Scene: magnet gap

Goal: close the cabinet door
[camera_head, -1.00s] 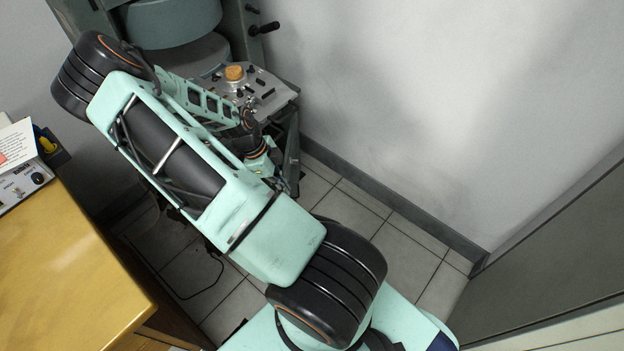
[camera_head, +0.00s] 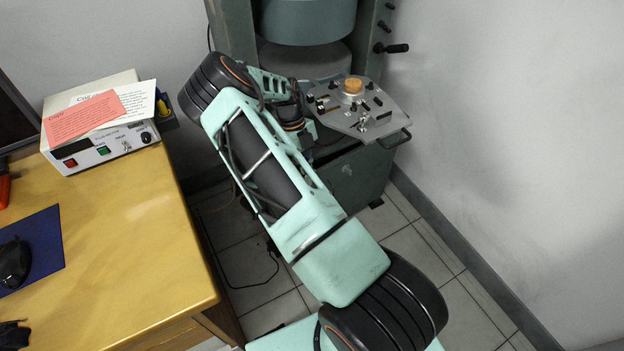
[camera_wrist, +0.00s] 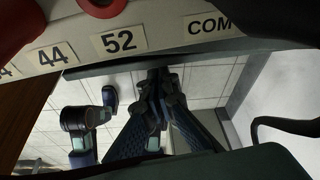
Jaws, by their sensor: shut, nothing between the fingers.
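A grey-green cabinet (camera_head: 352,182) stands under the metal control panel in the head view. I cannot clearly tell its door from its body, or how far the door is open. My arm reaches up the picture to the cabinet's left side. My gripper (camera_head: 306,138) is a small dark shape at the panel's left edge, partly hidden by my arm. It is shut, with nothing seen held. I cannot tell whether it touches the cabinet. In the wrist view, a dark green surface (camera_wrist: 205,165) crosses the bottom.
A wooden desk (camera_head: 130,235) with a white instrument (camera_head: 100,145) is at left. A cable (camera_head: 255,284) lies on the floor. Tiled floor (camera_head: 440,245) shows clear at right, beside the wall.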

